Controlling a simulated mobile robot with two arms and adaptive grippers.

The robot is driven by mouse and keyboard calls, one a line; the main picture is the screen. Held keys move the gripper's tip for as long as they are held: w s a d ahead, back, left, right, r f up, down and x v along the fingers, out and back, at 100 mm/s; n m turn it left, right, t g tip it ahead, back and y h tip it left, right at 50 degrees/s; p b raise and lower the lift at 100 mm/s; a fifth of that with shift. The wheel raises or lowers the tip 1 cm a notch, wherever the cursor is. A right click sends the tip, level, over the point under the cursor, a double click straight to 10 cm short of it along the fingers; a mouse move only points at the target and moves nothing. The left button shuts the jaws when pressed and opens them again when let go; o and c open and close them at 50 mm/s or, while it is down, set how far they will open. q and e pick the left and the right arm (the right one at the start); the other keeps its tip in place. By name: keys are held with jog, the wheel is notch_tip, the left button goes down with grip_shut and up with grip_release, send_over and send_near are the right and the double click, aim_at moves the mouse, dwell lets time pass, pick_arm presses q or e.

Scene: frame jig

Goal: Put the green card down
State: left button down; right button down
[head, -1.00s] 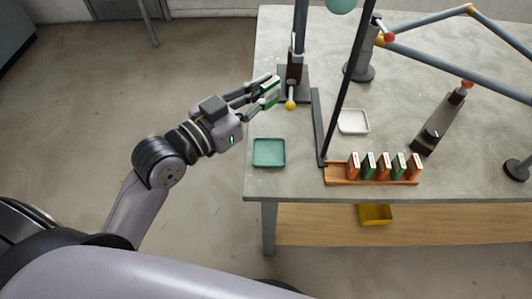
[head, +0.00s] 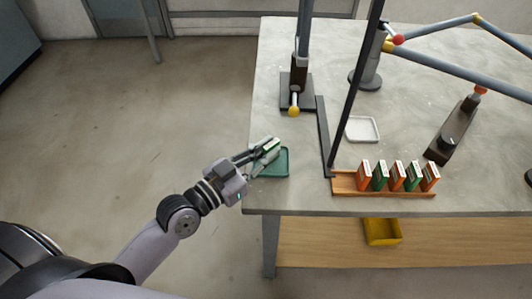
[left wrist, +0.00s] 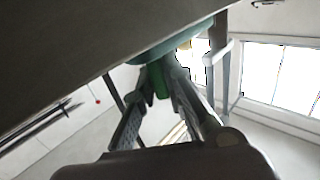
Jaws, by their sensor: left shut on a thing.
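My left gripper (head: 264,153) is shut on the green card (head: 270,145) and holds it at the teal tray (head: 280,166) near the table's left front edge. The card has a white part and looks tilted. The gripper covers part of the tray, and I cannot tell whether the card touches it. In the left wrist view a green piece of the card (left wrist: 160,80) shows between the fingers, close to the teal tray (left wrist: 165,46). My right gripper is not in view.
A wooden rack (head: 345,187) with several orange and green cards stands at the table's front. A white tray (head: 362,130) lies behind it. A dark post stand (head: 288,97) with a yellow ball is at the back left. A yellow bin (head: 382,232) sits on the lower shelf.

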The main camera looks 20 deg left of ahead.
pick_arm(q)
jog(key=shift+f, duration=0.15)
jog(key=c, duration=1.7)
grip_release()
jog(key=shift+o, duration=0.2)
